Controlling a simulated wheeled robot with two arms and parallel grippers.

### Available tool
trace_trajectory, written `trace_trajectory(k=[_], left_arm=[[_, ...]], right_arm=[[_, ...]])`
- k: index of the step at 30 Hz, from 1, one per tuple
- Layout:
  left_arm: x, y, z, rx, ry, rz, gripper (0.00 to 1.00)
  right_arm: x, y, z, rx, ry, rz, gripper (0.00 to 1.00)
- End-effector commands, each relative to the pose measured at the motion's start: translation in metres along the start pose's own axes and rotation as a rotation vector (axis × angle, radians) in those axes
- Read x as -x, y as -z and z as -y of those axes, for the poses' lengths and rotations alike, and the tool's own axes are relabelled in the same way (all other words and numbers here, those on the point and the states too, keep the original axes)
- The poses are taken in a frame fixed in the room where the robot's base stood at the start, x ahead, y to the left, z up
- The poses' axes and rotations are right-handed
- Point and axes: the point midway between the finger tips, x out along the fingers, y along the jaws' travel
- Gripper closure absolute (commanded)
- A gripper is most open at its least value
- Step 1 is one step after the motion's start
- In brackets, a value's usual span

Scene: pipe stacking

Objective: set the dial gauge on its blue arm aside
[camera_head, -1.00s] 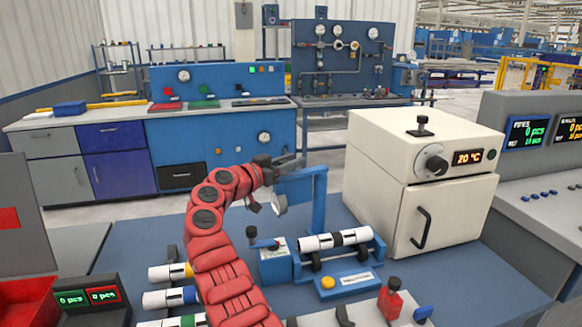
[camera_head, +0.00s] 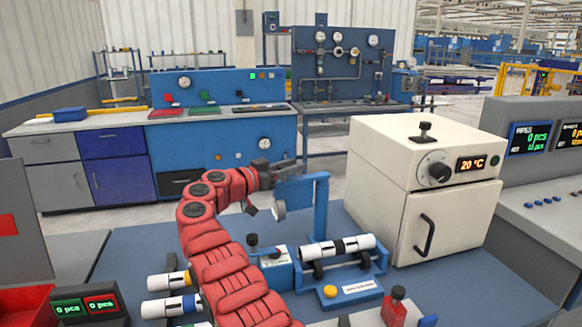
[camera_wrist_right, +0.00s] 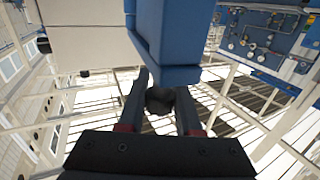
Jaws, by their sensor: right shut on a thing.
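The dial gauge (camera_head: 279,209) hangs from a blue arm (camera_head: 320,205) that rises behind the bench fixture. In the head view, my right gripper (camera_head: 287,170) is at the free end of the arm's top bar, just above the gauge. In the right wrist view, its dark fingers (camera_wrist_right: 160,95) are closed around a dark rounded knob (camera_wrist_right: 160,99), close to the blue arm (camera_wrist_right: 165,35). The gauge face is small and seen edge-on. A white pipe with a black band (camera_head: 338,247) lies on the blue cradle beside the post. My left gripper is out of view.
A cream oven (camera_head: 425,185) with a dial and a 20 °C display stands right of the blue arm. A black-handled lever (camera_head: 252,240) and a yellow button (camera_head: 330,291) are near the cradle. Several pipes (camera_head: 172,306) lie at the left. The far bench is behind.

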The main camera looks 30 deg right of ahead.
Motion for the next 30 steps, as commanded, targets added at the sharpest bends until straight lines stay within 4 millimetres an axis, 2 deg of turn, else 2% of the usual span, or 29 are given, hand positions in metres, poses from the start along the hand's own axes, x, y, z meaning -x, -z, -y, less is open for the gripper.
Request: trace_trajectory(k=[3,4,8,18,22,26,30], left_arm=[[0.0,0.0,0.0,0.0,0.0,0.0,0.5],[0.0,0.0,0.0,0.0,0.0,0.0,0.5],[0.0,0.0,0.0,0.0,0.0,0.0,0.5],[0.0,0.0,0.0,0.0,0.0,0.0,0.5],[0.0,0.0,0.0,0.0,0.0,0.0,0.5],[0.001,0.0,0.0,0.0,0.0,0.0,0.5],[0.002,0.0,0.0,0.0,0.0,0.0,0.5]], right_arm=[[-0.002,0.0,-0.002,-0.001,-0.006,0.001,1.0],[-0.002,0.0,-0.002,-0.001,-0.006,0.001,0.62],[-0.002,0.0,-0.001,0.0,-0.004,0.001,0.38],[0.0,0.0,-0.001,0.0,-0.001,0.001,0.37],[0.007,-0.001,0.0,0.002,-0.001,0.0,0.37],[0.031,-0.001,0.001,-0.002,0.004,0.0,0.37],[0.067,-0.001,0.001,0.0,0.003,0.001,0.37]])
